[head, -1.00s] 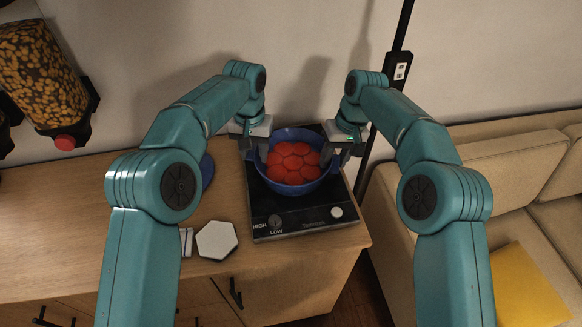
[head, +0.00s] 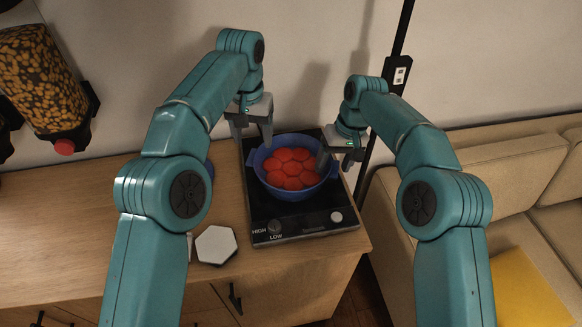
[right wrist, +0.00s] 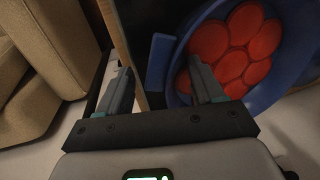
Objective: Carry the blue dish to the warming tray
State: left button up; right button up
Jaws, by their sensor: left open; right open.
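The blue dish (head: 289,191), filled with several red round pieces (head: 291,166), rests upright on the black warming tray (head: 290,228). In the right wrist view the dish (right wrist: 170,85) shows with a flat blue handle on its near side. My left gripper (head: 252,137) is open and empty, above and left of the dish's left rim. My right gripper (head: 339,162) is open at the dish's right side. In the right wrist view its fingers (right wrist: 165,85) are spread, one over the dish's rim and one outside it. I cannot tell whether they touch the dish.
A white hexagonal piece (head: 216,245) lies on the wooden counter (head: 60,210) left of the tray. A blue object behind my left arm is mostly hidden. A dispenser (head: 45,85) hangs at left. A beige sofa (head: 510,180) and a dark pole (head: 402,40) stand right.

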jog(key=v, duration=0.7)
jog(key=shift+s+r, duration=0.15)
jog(key=shift+r, duration=0.15)
